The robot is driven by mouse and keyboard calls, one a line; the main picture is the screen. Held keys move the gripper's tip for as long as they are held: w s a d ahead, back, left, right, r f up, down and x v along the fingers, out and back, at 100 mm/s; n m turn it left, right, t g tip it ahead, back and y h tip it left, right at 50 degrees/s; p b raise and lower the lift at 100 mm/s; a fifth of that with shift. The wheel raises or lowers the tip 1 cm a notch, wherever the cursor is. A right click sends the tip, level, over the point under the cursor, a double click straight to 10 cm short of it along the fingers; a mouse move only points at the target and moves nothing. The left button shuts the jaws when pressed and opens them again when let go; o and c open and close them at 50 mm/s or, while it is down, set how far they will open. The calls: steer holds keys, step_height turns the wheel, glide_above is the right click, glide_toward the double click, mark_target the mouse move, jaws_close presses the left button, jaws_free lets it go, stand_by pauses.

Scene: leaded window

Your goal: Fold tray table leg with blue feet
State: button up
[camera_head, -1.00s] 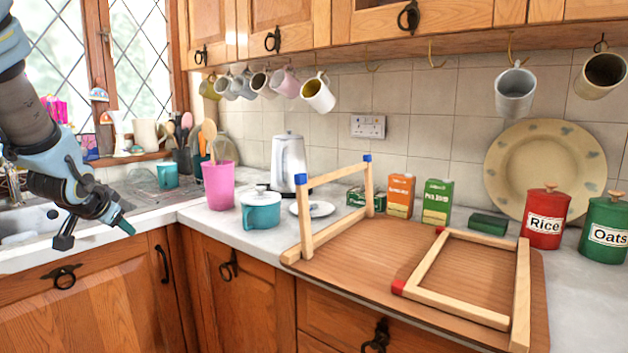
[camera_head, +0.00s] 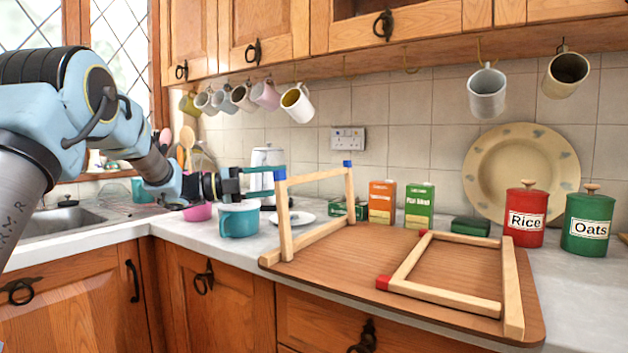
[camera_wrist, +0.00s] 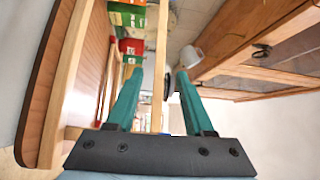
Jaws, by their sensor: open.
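The wooden tray table (camera_head: 400,262) lies on the counter with its legs upward. Its leg with blue feet stands upright at the left. The near blue foot (camera_head: 280,174) tops the near post (camera_head: 284,220); the far blue foot (camera_head: 347,163) tops the far post. A crossbar (camera_head: 315,175) joins the posts. The leg with red feet (camera_head: 383,282) lies flat on the board at the right. My gripper (camera_head: 265,169) is open, its teal fingers by the near blue foot. In the wrist view, a wooden bar (camera_wrist: 161,50) appears between the open fingers (camera_wrist: 159,73); contact cannot be told.
A teal pot (camera_head: 238,222), pink cup (camera_head: 198,212) and kettle (camera_head: 267,158) stand near my gripper. Orange (camera_head: 382,202) and green (camera_head: 419,206) boxes stand behind the tray. Red Rice (camera_head: 526,215) and green Oats (camera_head: 588,222) canisters are at the right. Mugs hang above.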

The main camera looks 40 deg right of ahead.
steer(key=p+x, duration=0.1)
steer(key=x, duration=0.8)
steer(key=shift+d+p, duration=0.15)
steer(key=shift+p, duration=0.15)
steer(key=shift+s, duration=0.1)
jaws_close()
stand_by(0.9)
